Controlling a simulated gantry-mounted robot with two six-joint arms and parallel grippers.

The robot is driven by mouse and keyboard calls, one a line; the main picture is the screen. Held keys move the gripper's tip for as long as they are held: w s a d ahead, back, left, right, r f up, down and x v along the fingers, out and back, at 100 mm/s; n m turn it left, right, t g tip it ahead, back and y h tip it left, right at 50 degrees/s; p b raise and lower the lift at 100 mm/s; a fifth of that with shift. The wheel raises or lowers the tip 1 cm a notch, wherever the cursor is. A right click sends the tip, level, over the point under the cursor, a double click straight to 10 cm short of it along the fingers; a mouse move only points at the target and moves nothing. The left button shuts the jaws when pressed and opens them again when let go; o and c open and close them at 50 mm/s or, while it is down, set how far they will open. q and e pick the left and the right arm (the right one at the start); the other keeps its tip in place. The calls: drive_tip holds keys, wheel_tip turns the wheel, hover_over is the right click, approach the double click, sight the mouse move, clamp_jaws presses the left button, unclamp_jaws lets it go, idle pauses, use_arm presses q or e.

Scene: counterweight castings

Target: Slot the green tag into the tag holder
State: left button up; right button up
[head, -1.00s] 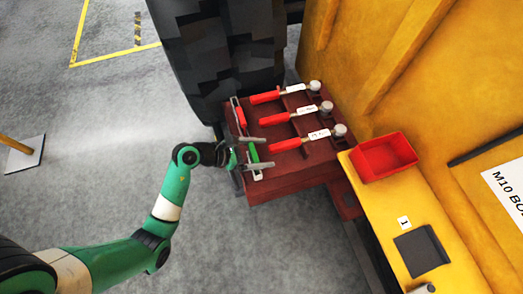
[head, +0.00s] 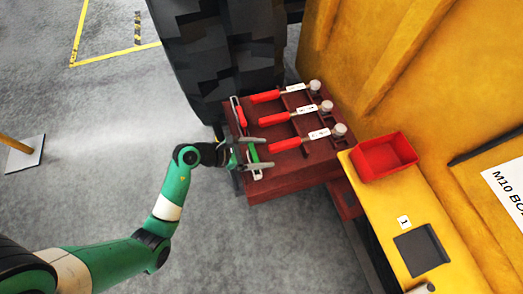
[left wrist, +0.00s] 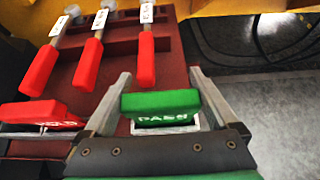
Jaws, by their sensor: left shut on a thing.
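The green tag (head: 253,153), marked PASS, is between the fingers of my left gripper (head: 264,153), at the near left edge of the dark red bench. In the left wrist view the green tag (left wrist: 160,104) sits between the two grey fingers, which are shut on it. A pale rectangular frame, seemingly the tag holder (left wrist: 165,129), shows just below the tag's lower edge with a dark opening. I cannot tell whether the tag is inside it or above it. My right gripper is not in view.
A red tag (left wrist: 40,115) lies left of the green one in the left wrist view. Several red-handled tools (head: 290,115) lie on the dark red bench (head: 290,181). A red bin (head: 386,158) stands on the yellow ledge (head: 375,203) to the right.

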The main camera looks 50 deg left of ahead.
use_arm(q)
drive_tip(key=o, duration=1)
drive_tip(key=s+a+r+p, duration=0.2)
drive_tip(key=s+r+p, duration=0.2)
drive_tip(key=r+p, duration=0.1)
drive_tip(key=s+a+r+p, duration=0.2)
drive_tip(key=s+r+p, duration=0.3)
drive_tip(key=r+p, duration=0.1)
drive_tip(key=shift+a+r, duration=0.25)
drive_tip(key=shift+r, duration=0.5)
drive_tip(key=shift+s, duration=0.1)
